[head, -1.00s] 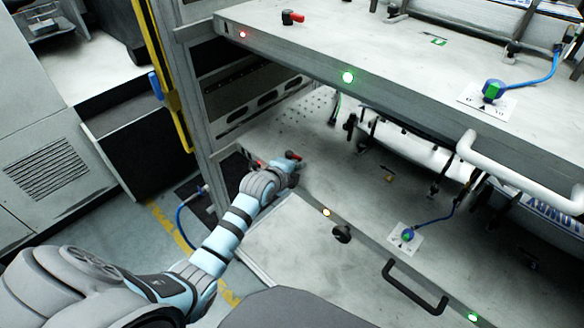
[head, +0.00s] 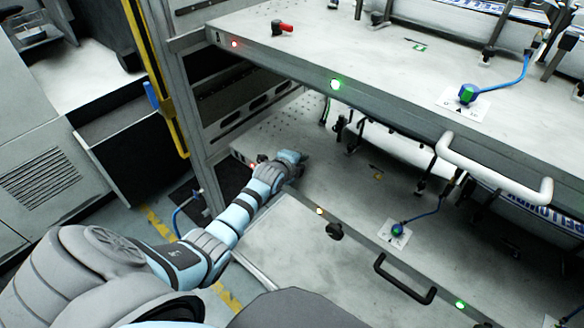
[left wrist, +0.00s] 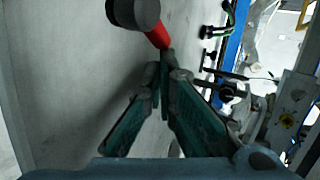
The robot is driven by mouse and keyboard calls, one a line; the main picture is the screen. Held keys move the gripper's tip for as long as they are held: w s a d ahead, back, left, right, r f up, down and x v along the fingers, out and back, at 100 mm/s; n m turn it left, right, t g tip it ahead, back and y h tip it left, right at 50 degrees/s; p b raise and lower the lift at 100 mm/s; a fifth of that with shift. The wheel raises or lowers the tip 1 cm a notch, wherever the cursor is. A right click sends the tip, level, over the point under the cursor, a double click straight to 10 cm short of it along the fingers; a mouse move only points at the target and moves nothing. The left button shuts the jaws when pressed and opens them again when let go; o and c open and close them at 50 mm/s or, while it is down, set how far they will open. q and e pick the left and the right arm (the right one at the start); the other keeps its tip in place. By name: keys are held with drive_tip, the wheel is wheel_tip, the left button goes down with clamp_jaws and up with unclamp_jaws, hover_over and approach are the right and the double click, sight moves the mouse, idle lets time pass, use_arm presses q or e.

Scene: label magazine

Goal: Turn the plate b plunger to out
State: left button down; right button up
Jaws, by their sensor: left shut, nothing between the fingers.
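A plunger with a red lever (left wrist: 158,36) and a round black base (left wrist: 136,12) shows at the top of the left wrist view. My left gripper (left wrist: 164,66) is shut and empty, its fingertips close to the end of the red lever. I cannot tell whether they touch it. In the head view my left gripper (head: 292,160) is over the left end of the lower plate (head: 330,180) and hides this plunger. Another red-handled plunger (head: 282,26) sits on the upper plate (head: 360,50). My right gripper is not in view.
The upper plate overhangs the lower one. A white handle (head: 495,175) is on the upper plate's front and a black handle (head: 404,280) on the lower's.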

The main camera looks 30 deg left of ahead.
use_arm(q)
drive_tip(key=shift+w+a, duration=0.5)
drive_tip(key=shift+w, duration=0.3)
drive_tip(key=shift+w+a+f+n+g+y+b, duration=0.15)
drive_tip(key=shift+w+a+n+y+b, duration=0.15)
drive_tip(key=shift+n+y, duration=0.3)
drive_tip(key=shift+w+a+r+n+g+y+b, duration=0.15)
drive_tip(key=shift+n+y+b, duration=0.2)
drive_tip(key=shift+n+y, duration=0.25)
drive_tip(key=shift+s, duration=0.1)
